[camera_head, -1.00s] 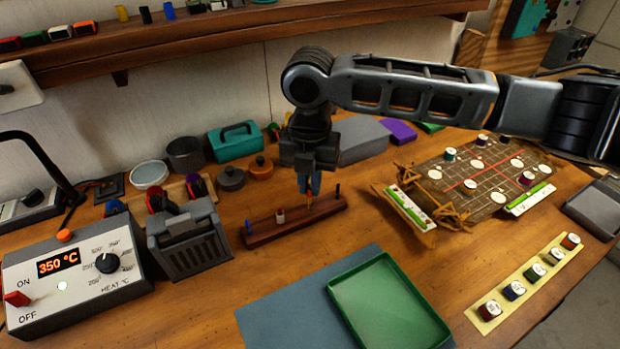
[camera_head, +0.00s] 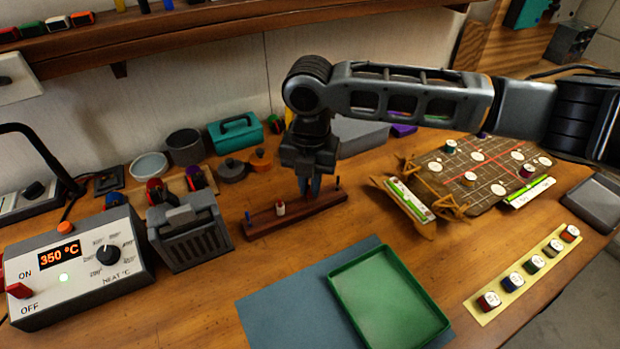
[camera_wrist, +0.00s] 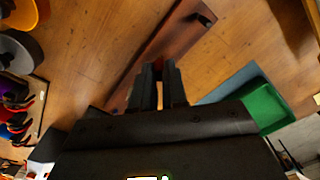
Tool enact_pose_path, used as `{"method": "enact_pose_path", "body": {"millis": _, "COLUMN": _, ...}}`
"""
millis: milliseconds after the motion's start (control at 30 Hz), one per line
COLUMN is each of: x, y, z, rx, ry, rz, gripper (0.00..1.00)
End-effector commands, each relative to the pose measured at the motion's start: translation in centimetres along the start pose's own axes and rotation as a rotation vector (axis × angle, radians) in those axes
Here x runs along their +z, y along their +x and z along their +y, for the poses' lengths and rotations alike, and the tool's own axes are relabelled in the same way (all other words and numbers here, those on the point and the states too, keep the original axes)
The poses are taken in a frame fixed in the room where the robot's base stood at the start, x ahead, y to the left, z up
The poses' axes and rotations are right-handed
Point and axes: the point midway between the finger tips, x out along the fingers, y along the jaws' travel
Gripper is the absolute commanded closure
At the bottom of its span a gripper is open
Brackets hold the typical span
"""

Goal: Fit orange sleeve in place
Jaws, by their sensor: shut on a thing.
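The dark wooden rack (camera_head: 262,224) stands on the bench with upright pegs and a white-and-red sleeve (camera_head: 280,209) near its left part. A black peg (camera_head: 337,184) stands near its right end. My gripper (camera_head: 311,190) points down over the rack, between the white-and-red sleeve and the black peg, with its fingertips close to the rack's top. In the wrist view my gripper (camera_wrist: 160,72) is narrowly closed above the rack (camera_wrist: 160,45). The orange sleeve is between the fingers and largely hidden. I cannot tell whether it sits around a peg.
A grey basket (camera_head: 190,245) and the heater box (camera_head: 70,270) reading 350 °C stand to the left. A green tray (camera_head: 388,300) lies in front on a blue mat (camera_head: 275,310).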

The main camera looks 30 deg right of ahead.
Motion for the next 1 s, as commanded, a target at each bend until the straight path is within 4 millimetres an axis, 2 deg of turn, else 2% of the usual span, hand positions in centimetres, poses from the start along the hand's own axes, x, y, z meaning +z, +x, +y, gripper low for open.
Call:
{"method": "enact_pose_path", "body": {"millis": 433, "x": 0.0, "y": 1.2, "z": 0.0, "rx": 0.0, "ry": 0.0, "rz": 0.001, "gripper": 1.0}}
{"method": "enact_pose_path", "body": {"millis": 767, "x": 0.0, "y": 1.4, "z": 0.0, "rx": 0.0, "ry": 0.0, "rz": 0.0, "gripper": 1.0}}
{"method": "enact_pose_path", "body": {"millis": 800, "x": 0.0, "y": 1.4, "z": 0.0, "rx": 0.0, "ry": 0.0, "rz": 0.0, "gripper": 0.83}}
{"method": "enact_pose_path", "body": {"millis": 1000, "x": 0.0, "y": 1.4, "z": 0.0, "rx": 0.0, "ry": 0.0, "rz": 0.0, "gripper": 0.64}}
